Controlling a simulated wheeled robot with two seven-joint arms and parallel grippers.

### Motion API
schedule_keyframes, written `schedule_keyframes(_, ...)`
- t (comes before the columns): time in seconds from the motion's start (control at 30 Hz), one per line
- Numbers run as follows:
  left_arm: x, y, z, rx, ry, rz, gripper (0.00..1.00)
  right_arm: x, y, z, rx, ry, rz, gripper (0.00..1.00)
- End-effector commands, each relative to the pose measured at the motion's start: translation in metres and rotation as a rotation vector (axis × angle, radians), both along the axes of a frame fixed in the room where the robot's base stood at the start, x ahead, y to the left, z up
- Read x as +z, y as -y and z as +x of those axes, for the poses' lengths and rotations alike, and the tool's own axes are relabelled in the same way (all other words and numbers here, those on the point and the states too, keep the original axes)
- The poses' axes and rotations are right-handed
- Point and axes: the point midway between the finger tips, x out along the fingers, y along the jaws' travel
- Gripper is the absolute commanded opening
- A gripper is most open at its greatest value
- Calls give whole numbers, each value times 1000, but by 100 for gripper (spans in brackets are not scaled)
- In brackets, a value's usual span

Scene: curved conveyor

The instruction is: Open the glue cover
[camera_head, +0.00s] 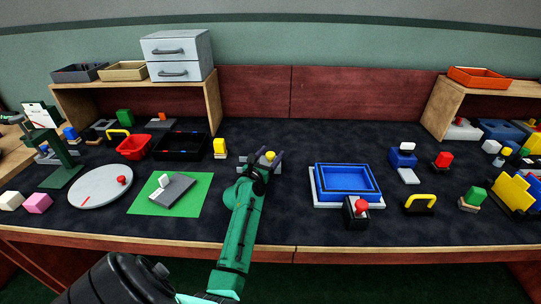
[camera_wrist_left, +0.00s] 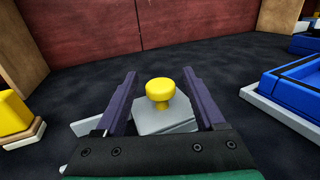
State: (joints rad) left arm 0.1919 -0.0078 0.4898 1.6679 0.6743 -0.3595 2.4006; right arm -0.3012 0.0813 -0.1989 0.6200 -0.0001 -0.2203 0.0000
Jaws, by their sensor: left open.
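A yellow knob (camera_wrist_left: 160,90) stands upright on a grey block (camera_wrist_left: 165,118), which looks like the glue cover. In the head view, the knob (camera_head: 270,156) and part of the grey block (camera_head: 273,168) show at the middle of the table. My left gripper (camera_wrist_left: 159,76) is open, with one purple finger on each side of the knob. A gap shows between the knob and each finger in the left wrist view, so it is not gripped. The gripper's front edge hides the block's near part. My right gripper is not in view.
A yellow block (camera_head: 219,147) on a small base stands left of the gripper. A blue tray (camera_head: 345,166) lies to the right, with a red-knobbed black block (camera_head: 357,217) before it. A green mat (camera_head: 143,203) lies front left. Dark table is clear behind the knob.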

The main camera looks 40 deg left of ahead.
Motion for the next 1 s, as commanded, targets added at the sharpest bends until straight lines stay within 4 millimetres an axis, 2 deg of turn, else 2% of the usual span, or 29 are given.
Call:
schedule_keyframes(0.07, 0, 0, 0, 0, 0, 0, 71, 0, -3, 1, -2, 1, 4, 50)
schedule_keyframes(0.1, 0, 0, 0, 0, 0, 0, 64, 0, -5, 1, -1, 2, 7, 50)
schedule_keyframes(0.27, 0, 0, -1, 0, 0, 0, 2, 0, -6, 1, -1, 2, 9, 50)
schedule_keyframes(0.3, 0, 0, -1, 0, 0, 0, 0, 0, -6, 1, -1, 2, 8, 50)
schedule_keyframes(1.0, -1, 0, -1, -1, -1, 0, 0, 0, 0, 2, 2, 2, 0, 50)
